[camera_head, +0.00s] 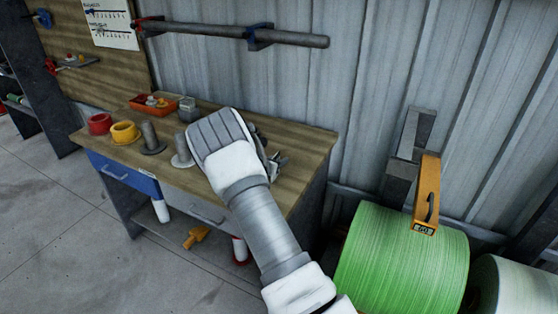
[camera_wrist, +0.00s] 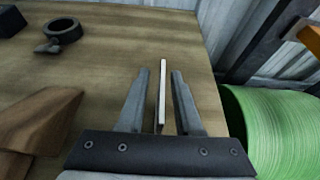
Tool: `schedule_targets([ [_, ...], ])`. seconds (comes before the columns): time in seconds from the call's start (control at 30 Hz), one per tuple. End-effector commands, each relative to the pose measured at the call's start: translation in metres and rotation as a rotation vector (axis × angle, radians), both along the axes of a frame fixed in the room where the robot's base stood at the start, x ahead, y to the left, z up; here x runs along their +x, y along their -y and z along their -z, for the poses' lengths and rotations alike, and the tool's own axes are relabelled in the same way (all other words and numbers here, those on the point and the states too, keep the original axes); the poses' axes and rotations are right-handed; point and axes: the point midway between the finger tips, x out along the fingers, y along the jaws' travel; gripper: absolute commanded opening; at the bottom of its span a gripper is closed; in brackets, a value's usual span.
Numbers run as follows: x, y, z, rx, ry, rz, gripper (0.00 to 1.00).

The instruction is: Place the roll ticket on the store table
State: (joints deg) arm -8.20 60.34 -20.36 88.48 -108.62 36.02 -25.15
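A thin pale slip, apparently the roll ticket (camera_wrist: 162,90), shows edge-on in the wrist view, between the fingers of my gripper (camera_wrist: 161,73). A narrow gap shows on each side of it, so the fingers stand open around it. Below and around it is the wooden top of a table (camera_wrist: 115,60); I cannot tell whether the ticket touches the wood. In the head view, my gripper (camera_head: 277,160) is over the right part of the same tabletop (camera_head: 307,150), largely hidden by my wrist. The ticket cannot be made out there.
A red ring (camera_head: 100,124), a yellow ring (camera_head: 125,132), dark and pale spindles and an orange tray (camera_head: 150,105) occupy the table's left half. A brown block (camera_wrist: 35,122) lies left of my gripper. A green roll (camera_head: 405,265) stands right of the table.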

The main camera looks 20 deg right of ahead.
Motion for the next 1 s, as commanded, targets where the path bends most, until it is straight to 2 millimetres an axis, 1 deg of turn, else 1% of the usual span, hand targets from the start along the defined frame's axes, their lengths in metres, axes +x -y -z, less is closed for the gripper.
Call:
schedule_targets([
  [0.17,-0.001,-0.001,-0.006,0.000,0.000,-0.001,0.34],
  [0.37,-0.020,-0.028,-0.018,0.001,0.000,-0.003,0.34],
  [0.6,-0.050,-0.065,-0.038,0.001,0.000,-0.002,0.34],
  [0.7,-0.059,-0.076,-0.043,0.000,0.000,-0.002,0.34],
  [0.87,-0.067,-0.086,-0.049,0.002,0.003,0.002,0.34],
  [0.97,-0.073,-0.085,-0.059,0.026,0.026,0.032,0.34],
  [1.0,-0.077,-0.083,-0.065,0.047,0.044,0.058,0.34],
])
